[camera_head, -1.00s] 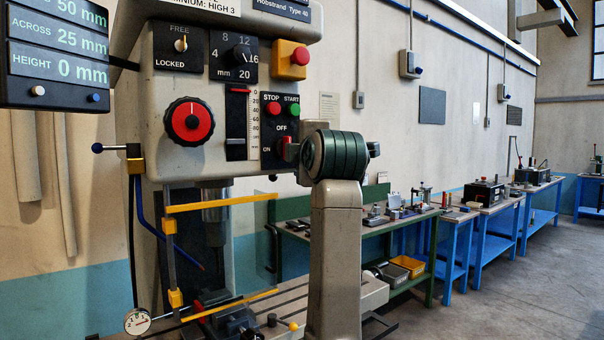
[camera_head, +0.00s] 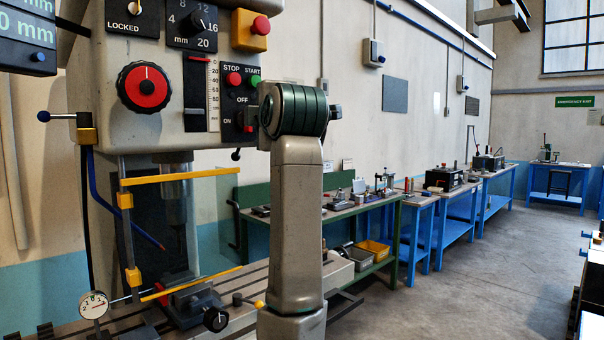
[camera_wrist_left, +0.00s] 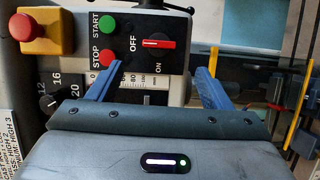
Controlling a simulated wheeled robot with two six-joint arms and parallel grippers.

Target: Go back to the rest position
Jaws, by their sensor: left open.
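The panel also shows in the head view (camera_head: 235,88), left of my arm. My right gripper is not in view.
The drilling machine fills the left, with a red dial (camera_head: 146,87), yellow guard bars (camera_head: 180,178) and a round gauge (camera_head: 94,305). A green bench (camera_head: 365,212) and blue benches (camera_head: 465,212) run along the wall. The floor (camera_head: 480,290) at right is open.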

